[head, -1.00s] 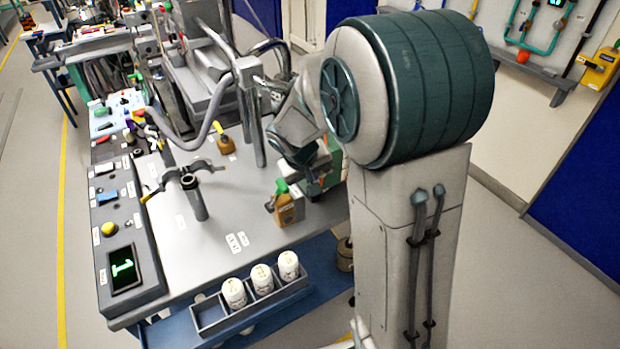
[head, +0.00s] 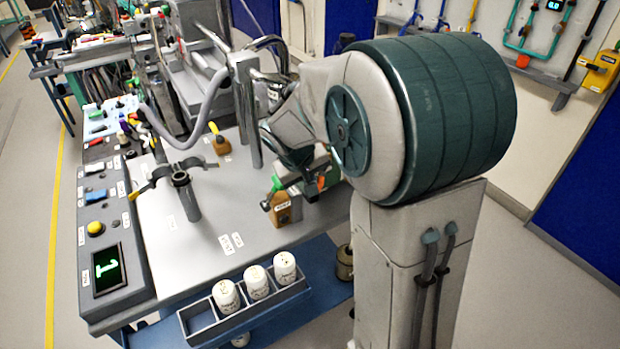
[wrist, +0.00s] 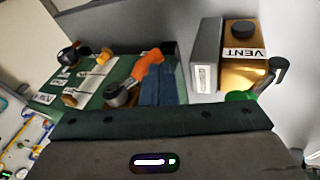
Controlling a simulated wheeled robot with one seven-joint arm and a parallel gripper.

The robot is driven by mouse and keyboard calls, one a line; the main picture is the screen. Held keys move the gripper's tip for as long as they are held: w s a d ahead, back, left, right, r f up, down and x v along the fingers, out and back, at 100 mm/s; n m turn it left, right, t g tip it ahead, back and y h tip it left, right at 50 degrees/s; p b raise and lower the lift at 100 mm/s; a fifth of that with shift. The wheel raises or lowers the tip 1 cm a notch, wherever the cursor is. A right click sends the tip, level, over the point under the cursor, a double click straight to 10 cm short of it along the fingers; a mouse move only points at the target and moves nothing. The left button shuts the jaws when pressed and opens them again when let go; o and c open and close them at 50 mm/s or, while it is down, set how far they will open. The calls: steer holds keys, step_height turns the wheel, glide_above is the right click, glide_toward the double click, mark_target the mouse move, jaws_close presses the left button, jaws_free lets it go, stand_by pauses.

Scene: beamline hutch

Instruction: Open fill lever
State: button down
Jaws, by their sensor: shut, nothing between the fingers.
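A brown valve block (head: 281,208) with a green top stands on the grey bench in the head view. In the wrist view a golden block (wrist: 240,62) reads VENT, with a green part (wrist: 240,97) and a dark lever end (wrist: 279,68) beside it. An orange handle (wrist: 150,62) rises over a green panel left of it. No label reading FILL can be made out. My gripper (head: 297,172) is shut and empty, low over the bench by the brown block; its fingertips are partly hidden. I cannot tell whether it touches anything.
A post with a clamp (head: 190,200) stands on the bench to the left. Several controls line the left panel (head: 103,225). White canisters sit in a front rack (head: 193,322).

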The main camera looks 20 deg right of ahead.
steer(key=shift+d+f+b, duration=0.15)
steer(key=shift+f+b, duration=0.4)
steer(key=shift+b, duration=0.25)
stand_by(0.5)
